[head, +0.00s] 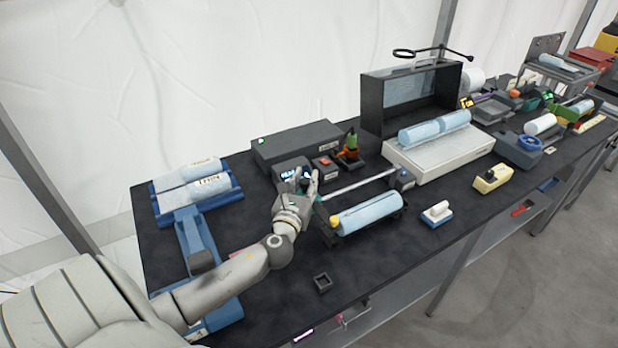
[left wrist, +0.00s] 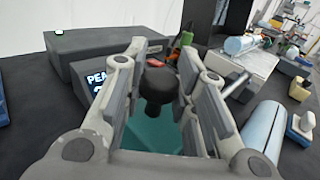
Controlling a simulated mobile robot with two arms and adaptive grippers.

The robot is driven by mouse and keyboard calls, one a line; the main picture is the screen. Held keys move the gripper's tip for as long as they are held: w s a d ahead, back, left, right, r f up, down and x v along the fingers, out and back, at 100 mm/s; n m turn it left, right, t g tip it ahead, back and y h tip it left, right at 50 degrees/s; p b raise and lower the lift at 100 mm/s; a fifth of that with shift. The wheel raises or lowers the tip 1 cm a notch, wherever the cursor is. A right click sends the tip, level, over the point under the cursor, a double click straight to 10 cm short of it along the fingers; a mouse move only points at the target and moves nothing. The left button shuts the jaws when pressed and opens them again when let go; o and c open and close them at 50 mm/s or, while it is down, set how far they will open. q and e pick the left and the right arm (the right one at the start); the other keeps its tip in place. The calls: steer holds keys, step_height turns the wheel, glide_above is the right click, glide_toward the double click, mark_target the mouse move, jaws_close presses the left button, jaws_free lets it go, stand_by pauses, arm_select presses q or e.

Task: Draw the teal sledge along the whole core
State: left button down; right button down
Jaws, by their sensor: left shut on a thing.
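The teal sledge (left wrist: 150,135) sits below my left gripper (left wrist: 165,70) in the left wrist view, with a black knob (left wrist: 158,84) standing up from it between the fingers. In the head view my left gripper (head: 308,182) is at the left end of the metal rail (head: 360,184) and hides most of the sledge (head: 319,213). The gripper is shut on the knob. The pale blue core (head: 370,212) lies in a dark cradle in front of the rail; it also shows at the right of the left wrist view (left wrist: 264,128). My right gripper is not in view.
A display box (head: 290,169) stands just behind the gripper. A dark end block (head: 401,179) is at the rail's right end. More cores lie on a blue rack (head: 168,211) at left and a white-sided box (head: 440,160) at right.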

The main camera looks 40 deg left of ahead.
arm_select(q)
steer(key=shift+s+a, duration=0.1)
steer(key=shift+s, duration=0.1)
steer(key=shift+f, duration=0.15)
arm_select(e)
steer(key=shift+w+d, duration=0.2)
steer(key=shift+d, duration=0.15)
arm_select(q)
steer(key=c, duration=1.3)
jaws_free()
steer(key=shift+s, duration=0.1)
steer(key=shift+o, duration=0.7)
steer(key=shift+s+a, duration=0.1)
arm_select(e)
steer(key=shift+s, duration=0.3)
arm_select(q)
steer(key=v, duration=1.2)
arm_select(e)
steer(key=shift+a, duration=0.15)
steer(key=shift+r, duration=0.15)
